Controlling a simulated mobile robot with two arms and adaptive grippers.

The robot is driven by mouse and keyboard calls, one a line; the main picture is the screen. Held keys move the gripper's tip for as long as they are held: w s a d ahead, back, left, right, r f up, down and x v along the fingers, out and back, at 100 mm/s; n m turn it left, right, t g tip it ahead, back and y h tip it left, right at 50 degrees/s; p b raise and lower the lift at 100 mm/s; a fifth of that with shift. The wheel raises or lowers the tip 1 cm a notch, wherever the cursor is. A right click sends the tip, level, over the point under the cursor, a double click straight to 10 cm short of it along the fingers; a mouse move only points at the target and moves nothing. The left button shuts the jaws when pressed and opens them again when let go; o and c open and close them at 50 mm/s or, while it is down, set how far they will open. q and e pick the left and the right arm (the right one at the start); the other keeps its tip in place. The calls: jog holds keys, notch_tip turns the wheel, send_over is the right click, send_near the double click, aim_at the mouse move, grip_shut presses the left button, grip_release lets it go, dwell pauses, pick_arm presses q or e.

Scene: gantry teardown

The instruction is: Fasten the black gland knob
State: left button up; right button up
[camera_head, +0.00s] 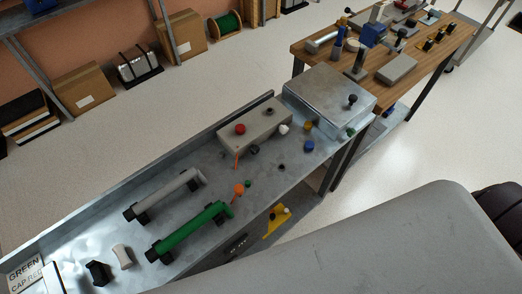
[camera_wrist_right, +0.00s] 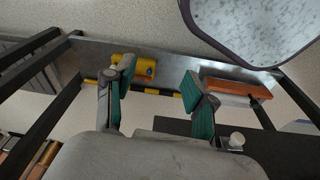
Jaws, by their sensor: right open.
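Several small black parts could be the black gland knob, and I cannot tell which is. A black ball-topped knob (camera_head: 353,98) stands upright on the metal box (camera_head: 325,90) at the bench's far end. A low black part (camera_head: 254,149) sits at the front of the grey control box (camera_head: 262,128), and a small black fitting (camera_head: 270,111) is on its top. My right gripper (camera_wrist_right: 160,82) shows only in its wrist view, with its two teal-padded fingers wide apart and nothing between them. My left gripper is in neither view.
The metal bench holds a grey cylinder (camera_head: 172,192), a green cylinder (camera_head: 190,231), and red, orange, blue and white knobs. A wooden table (camera_head: 440,62) with tools stands behind. In the wrist view, a yellow part (camera_wrist_right: 137,68) and an orange block (camera_wrist_right: 237,88) lie beyond the fingers.

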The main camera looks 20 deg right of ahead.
jog(key=w+d+r+n+t+h+b, duration=0.15)
jog(key=w+d+r+t, duration=0.35)
jog(key=r, duration=0.9)
jog(key=w+d+r+n+t+h, duration=0.3)
jog(key=w+r, duration=0.5)
jog(key=r, duration=0.5)
jog(key=w+d+r+n+t+h+b, duration=0.1)
jog(key=w+d+r+n+t+h, duration=0.4)
jog(key=r, duration=0.9)
jog(key=w+a+r+n+t+y, duration=0.3)
jog(key=a+r+n+t+y, duration=0.15)
jog(key=r+n, duration=0.2)
jog(key=a+f+n+g+y, duration=0.3)
jog(key=a+f+n+y, duration=0.45)
jog(key=n, duration=0.85)
jog(key=n+g+y, duration=0.2)
jog(key=n+g, duration=0.2)
jog(key=n, duration=0.1)
send_near(257, 151)
jog(key=shift+t, duration=0.25)
jog(key=v, duration=0.4)
jog(key=shift+s+r, duration=0.25)
jog(key=shift+s, duration=0.05)
jog(key=shift+f+n, duration=0.25)
jog(key=shift+n, duration=0.05)
jog(key=x, duration=1.3)
jog(key=shift+w+f+p, duration=0.25)
jog(key=shift+p, duration=0.05)
